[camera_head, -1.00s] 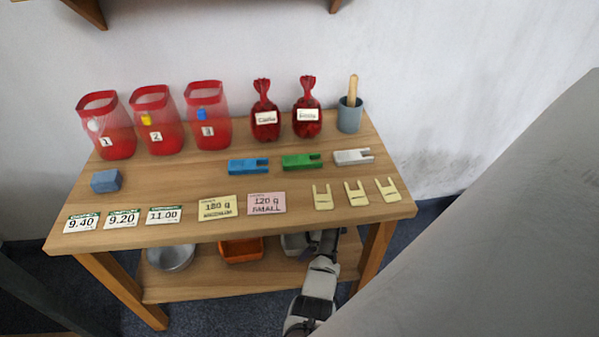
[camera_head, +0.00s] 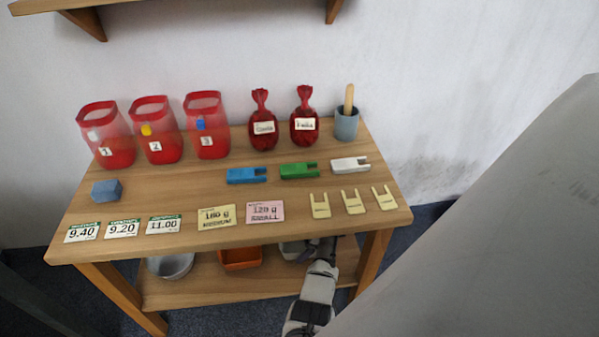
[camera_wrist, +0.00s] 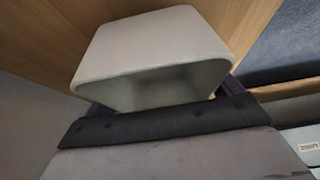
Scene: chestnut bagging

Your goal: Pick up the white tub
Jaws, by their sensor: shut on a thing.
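The white tub (camera_wrist: 150,50) is large in the wrist view, tilted, with its open mouth facing my gripper (camera_wrist: 165,108). My gripper is shut on the tub at its near side; the fingertips are mostly hidden. In the head view the tub (camera_head: 291,250) shows only in part, at the lower shelf level under the tabletop's front edge. My gripper (camera_head: 322,250) reaches in there from the front, and the tabletop hides much of it.
The tabletop (camera_head: 150,200) overhangs the tub. An orange bin (camera_head: 240,259) and a round metal bowl (camera_head: 171,266) are on the lower shelf (camera_head: 210,289) to the left. A table leg (camera_head: 371,262) stands close on the right. Cards and yellow forked pieces lie along the front edge.

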